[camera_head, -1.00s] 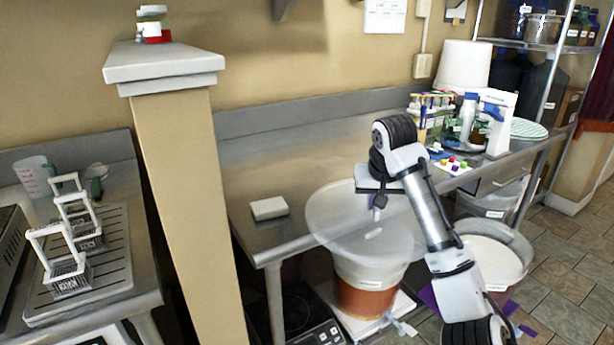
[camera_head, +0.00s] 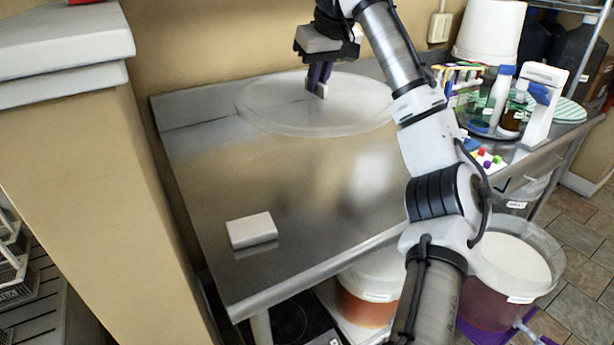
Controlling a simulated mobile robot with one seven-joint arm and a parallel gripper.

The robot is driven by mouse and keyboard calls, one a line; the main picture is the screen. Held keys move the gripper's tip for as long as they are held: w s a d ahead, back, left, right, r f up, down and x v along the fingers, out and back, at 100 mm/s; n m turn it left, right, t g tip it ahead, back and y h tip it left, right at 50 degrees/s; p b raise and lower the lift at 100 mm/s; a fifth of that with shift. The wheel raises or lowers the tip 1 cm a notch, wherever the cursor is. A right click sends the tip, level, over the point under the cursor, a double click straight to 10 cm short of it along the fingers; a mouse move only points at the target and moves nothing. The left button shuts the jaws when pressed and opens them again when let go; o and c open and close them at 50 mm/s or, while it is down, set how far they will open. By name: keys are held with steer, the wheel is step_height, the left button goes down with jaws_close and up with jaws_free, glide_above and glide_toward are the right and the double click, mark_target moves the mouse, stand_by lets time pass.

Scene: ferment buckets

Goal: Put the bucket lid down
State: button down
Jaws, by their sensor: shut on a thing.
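The bucket lid (camera_head: 275,112) is a large translucent round disc, level, over the back part of the steel table (camera_head: 205,190). My gripper (camera_head: 319,88) is shut on the lid near its middle, fingers pointing down. I cannot tell whether the lid touches the table or hovers just above it. An orange-filled bucket (camera_head: 367,308) stands low under the table's front edge, partly hidden by the table and my arm.
A small white block (camera_head: 252,231) lies near the table's front left. A beige pillar (camera_head: 95,190) borders the table on the left. Bottles (camera_head: 499,97) and a white upturned bucket (camera_head: 489,32) crowd the right end. A second bucket (camera_head: 513,262) stands on the floor at right.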

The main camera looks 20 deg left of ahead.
steer(key=shift+a+f, duration=0.1)
steer(key=shift+f, duration=0.25)
step_height(320, 180, down, 19)
steer(key=shift+s+r, duration=0.1)
steer(key=shift+f, duration=0.55)
steer(key=c, duration=1.5)
jaws_free()
steer(key=shift+r, duration=0.55)
steer(key=b+v, duration=0.1)
steer(key=v, duration=1.1)
steer(key=shift+f, duration=0.1)
